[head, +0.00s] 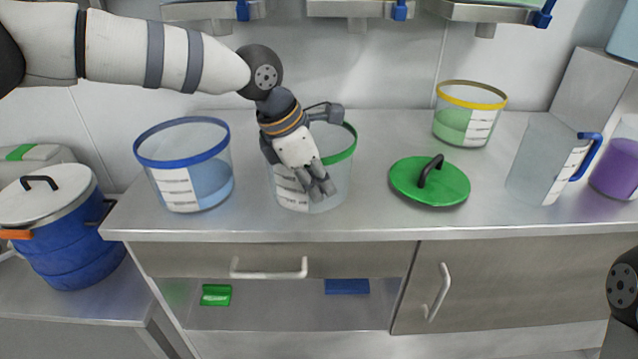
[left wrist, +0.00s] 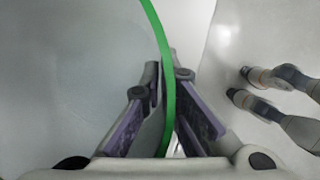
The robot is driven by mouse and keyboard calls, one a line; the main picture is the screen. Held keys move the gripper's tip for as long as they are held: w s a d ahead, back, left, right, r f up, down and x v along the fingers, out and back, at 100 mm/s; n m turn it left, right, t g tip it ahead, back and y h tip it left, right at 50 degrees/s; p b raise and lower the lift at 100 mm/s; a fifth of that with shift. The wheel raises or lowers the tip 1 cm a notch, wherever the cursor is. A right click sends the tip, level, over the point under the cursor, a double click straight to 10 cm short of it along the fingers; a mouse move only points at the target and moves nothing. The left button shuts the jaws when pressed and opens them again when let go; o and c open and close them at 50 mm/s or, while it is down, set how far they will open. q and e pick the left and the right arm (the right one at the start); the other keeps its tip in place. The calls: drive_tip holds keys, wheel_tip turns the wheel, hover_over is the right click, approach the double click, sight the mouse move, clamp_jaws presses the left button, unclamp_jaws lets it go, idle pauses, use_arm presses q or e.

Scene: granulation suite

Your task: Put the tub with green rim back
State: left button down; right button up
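The clear tub with the green rim (head: 340,186) stands upright on the steel counter, without a lid on it. Its green rim (left wrist: 168,95) runs through the left wrist view between my fingers. My left gripper (head: 321,190) reaches down at the tub's near side and hides part of its rim and front. In the left wrist view my left gripper (left wrist: 168,75) has one finger inside the tub and one outside, with narrow gaps beside the rim.
A blue-rimmed tub (head: 183,148) stands left, a green lid (head: 405,188) right. A yellow-rimmed tub (head: 470,93) and a jug with a blue handle (head: 535,160) are farther right. Hoppers with blue valves hang above. A blue drum (head: 70,245) stands at lower left. The counter front is clear.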

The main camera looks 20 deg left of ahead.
use_arm(q)
drive_tip(key=shift+f, duration=0.15)
drive_tip(key=c, duration=1.8)
unclamp_jaws()
drive_tip(key=p+v, duration=0.1)
drive_tip(key=v, duration=1.1)
use_arm(e)
drive_tip(key=shift+w+r, duration=0.65)
